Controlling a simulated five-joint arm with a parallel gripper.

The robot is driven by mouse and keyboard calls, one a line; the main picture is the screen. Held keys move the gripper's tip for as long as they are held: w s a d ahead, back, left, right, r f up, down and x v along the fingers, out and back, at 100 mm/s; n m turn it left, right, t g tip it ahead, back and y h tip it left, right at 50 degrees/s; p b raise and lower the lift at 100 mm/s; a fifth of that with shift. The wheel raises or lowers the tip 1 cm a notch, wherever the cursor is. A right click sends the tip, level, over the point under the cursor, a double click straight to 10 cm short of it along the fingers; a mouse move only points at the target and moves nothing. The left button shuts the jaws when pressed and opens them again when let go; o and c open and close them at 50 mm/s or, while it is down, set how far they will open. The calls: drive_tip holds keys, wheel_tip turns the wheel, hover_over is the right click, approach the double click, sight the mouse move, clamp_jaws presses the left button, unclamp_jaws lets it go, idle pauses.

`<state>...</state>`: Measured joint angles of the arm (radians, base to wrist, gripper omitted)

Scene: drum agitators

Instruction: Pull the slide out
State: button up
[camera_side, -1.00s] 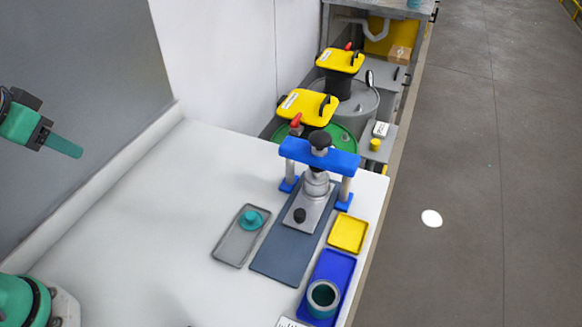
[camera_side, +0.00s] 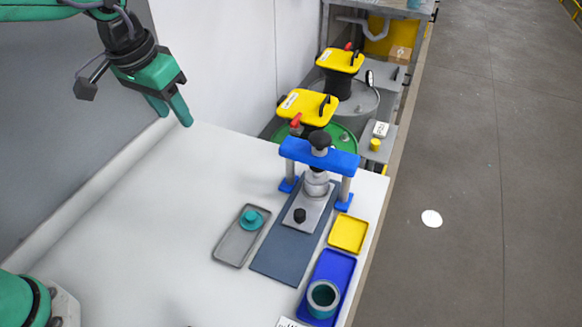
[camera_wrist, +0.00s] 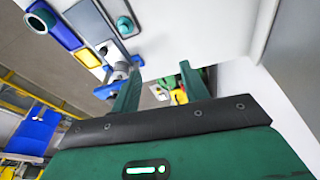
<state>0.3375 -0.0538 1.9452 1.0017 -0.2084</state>
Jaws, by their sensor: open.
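The slide (camera_side: 303,222) is a light grey plate with a black knob (camera_side: 299,215) near its front end. It lies on a dark blue-grey base (camera_side: 285,255) and runs under a blue press frame (camera_side: 318,153). A grey cylindrical part (camera_side: 316,184) stands on the slide's back end, under the frame's black knob. My gripper (camera_side: 171,112) is open and empty, high above the table at the upper left, well apart from the slide. In the wrist view, my green fingers (camera_wrist: 157,88) are spread, with the press partly hidden behind the left finger.
A grey tray (camera_side: 232,250) with a teal knobbed piece lies left of the base. A yellow tray (camera_side: 347,233) and a blue tray (camera_side: 341,266) holding a teal ring lie to its right. Yellow-topped drums (camera_side: 308,106) stand behind the table. The table's left side is clear.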

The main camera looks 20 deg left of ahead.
drive_tip(key=w+d+f+m+g, duration=0.1)
drive_tip(key=w+d+f, duration=0.2)
drive_tip(key=d, duration=0.3)
drive_tip(key=w+d+f+g, duration=0.1)
drive_tip(key=w+d+f, duration=0.15)
drive_tip(key=d, duration=0.25)
drive_tip(key=y, duration=0.1)
hover_over(300, 213)
drive_tip(key=shift+m+g, duration=0.3)
wheel_tip(300, 213, down, 9)
drive_tip(key=shift+a+r, duration=0.15)
drive_tip(key=shift+r, duration=0.05)
drive_tip(key=shift+f, duration=0.1)
drive_tip(key=shift+f, duration=0.1)
drive_tip(key=shift+f, duration=3.8)
clamp_jaws()
